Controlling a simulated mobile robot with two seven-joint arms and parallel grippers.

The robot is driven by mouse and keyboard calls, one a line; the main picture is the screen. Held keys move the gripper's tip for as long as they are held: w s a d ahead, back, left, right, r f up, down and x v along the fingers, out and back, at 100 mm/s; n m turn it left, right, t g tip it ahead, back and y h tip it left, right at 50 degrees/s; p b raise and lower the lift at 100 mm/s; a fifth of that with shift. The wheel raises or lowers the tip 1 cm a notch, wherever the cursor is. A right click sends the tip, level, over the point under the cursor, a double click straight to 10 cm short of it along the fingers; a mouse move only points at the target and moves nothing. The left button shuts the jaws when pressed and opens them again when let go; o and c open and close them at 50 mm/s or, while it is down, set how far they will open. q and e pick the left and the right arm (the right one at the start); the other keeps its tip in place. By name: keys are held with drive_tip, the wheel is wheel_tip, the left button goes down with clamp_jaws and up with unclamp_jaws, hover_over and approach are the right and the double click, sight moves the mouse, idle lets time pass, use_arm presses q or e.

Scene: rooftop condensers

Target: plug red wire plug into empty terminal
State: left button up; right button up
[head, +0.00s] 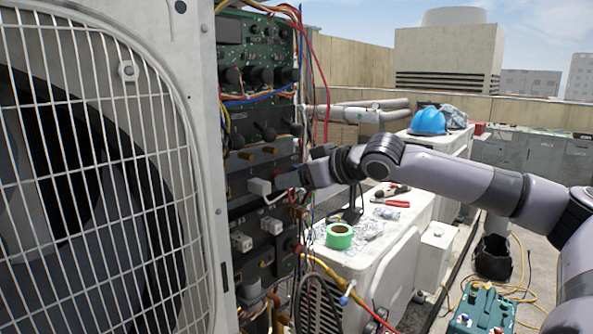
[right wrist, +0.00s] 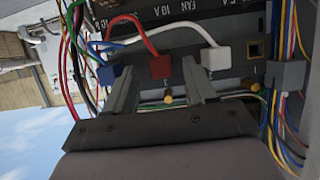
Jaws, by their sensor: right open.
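The red wire plug (right wrist: 160,67) sits in a row on the dark panel between a blue plug (right wrist: 107,75) and a white plug (right wrist: 214,58). Its red wire arches up and to the left. My right gripper (right wrist: 158,76) is open, with one finger on each side of the red plug; I cannot tell whether they touch it. A square socket (right wrist: 255,48) that looks empty is right of the white plug. In the head view my right gripper (head: 286,180) reaches the panel beside a white plug (head: 258,187); the red plug is not clear there. My left gripper is out of view.
Loose coloured wires (right wrist: 283,120) hang close at the gripper's right, with more at its left. A large fan grille (head: 95,150) fills the head view's left. A white unit (head: 390,255) carries green tape (head: 339,236) and hand tools (head: 392,195).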

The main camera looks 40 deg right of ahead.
drive_tip(key=shift+w+a, duration=0.1)
idle(0.3)
clamp_jaws()
